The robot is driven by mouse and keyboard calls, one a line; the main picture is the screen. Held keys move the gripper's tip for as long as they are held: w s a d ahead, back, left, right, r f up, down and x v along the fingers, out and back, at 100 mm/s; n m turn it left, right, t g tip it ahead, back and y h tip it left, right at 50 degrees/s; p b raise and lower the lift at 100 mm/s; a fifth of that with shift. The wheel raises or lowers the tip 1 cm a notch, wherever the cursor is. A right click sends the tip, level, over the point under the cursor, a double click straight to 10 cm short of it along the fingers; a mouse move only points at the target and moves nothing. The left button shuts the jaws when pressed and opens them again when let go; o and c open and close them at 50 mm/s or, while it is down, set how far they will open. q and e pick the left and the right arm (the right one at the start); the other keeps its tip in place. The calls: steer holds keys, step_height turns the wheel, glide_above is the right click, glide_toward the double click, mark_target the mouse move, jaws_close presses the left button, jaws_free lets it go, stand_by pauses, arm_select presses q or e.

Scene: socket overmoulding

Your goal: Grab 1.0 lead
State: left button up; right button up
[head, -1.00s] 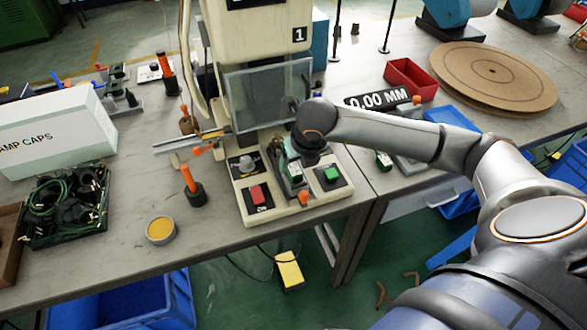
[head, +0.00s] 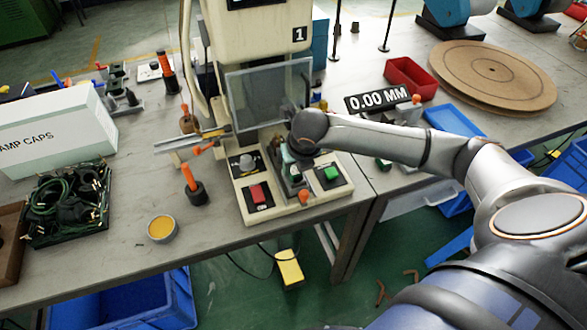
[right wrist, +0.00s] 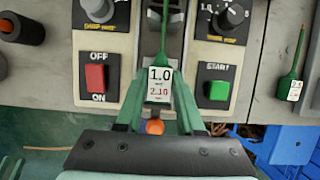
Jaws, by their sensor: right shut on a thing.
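The 1.0 lead (right wrist: 160,82) is a green handle-like piece with a white label reading 1.0 and red figures below. It stands in the middle of the press base, between the red and green switches. My right gripper (right wrist: 159,97) has its green fingers closed on both sides of the label. In the head view my right gripper (head: 289,155) points down over the press base, and my wrist partly hides the lead. A second green lead (right wrist: 293,88), its label seeming to read 2.5, lies apart to the right. My left gripper is out of view.
The press (head: 262,70) rises behind the lead with a clear guard (head: 268,95). A red OFF/ON switch (right wrist: 95,78) and a green START button (right wrist: 217,90) flank the fingers. An orange-topped post (head: 194,190) and a yellow tin (head: 161,229) stand to the left.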

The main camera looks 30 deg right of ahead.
jaws_close()
steer(key=shift+r, duration=0.2)
